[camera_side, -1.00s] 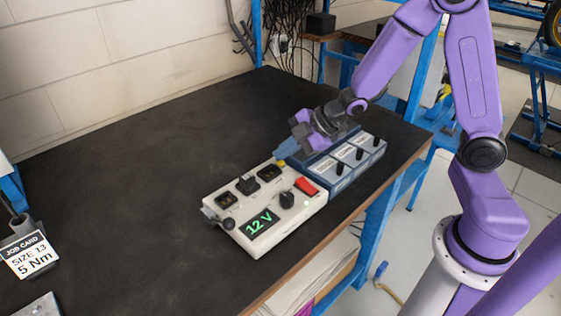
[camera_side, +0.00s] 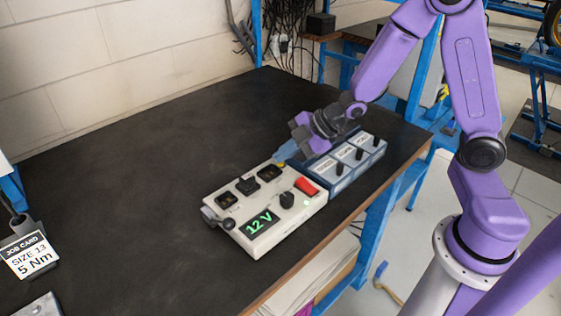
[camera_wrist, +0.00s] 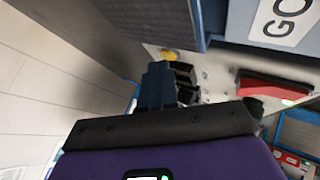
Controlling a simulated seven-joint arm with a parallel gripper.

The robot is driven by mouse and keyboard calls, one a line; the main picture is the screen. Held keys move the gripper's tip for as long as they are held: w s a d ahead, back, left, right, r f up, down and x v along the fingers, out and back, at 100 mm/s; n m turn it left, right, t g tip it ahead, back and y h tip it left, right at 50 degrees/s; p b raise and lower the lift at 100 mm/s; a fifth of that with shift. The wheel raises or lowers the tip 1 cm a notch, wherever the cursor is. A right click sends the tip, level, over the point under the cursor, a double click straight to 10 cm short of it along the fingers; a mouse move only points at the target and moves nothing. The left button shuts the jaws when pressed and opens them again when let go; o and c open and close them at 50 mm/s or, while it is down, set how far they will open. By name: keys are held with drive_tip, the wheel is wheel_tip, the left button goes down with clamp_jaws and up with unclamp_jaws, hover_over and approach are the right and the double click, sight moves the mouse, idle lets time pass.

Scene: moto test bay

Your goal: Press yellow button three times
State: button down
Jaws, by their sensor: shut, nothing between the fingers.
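The yellow button (camera_side: 281,165) sits at the far corner of the cream control box (camera_side: 240,208), and only a small part of it shows in the side view. In the wrist view the yellow button (camera_wrist: 168,54) is a round cap just beyond my fingertips. My gripper (camera_side: 279,156) is shut and empty, its blue fingertips angled down right at the button. The shut fingers also show in the wrist view (camera_wrist: 158,70). I cannot tell whether the tip touches the button.
The cream box also carries a red rocker switch (camera_side: 306,186), a black knob (camera_side: 287,200), black switches and a green "12 V" display (camera_side: 259,223). A blue box with knobs (camera_side: 357,158) stands close beside it. The dark bench (camera_side: 130,170) is clear to the left.

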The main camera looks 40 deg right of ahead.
sight(284, 165)
drive_tip(key=shift+r, duration=0.8)
drive_tip(key=shift+r, duration=0.1)
drive_tip(key=shift+r, duration=2.4)
idle(0.8)
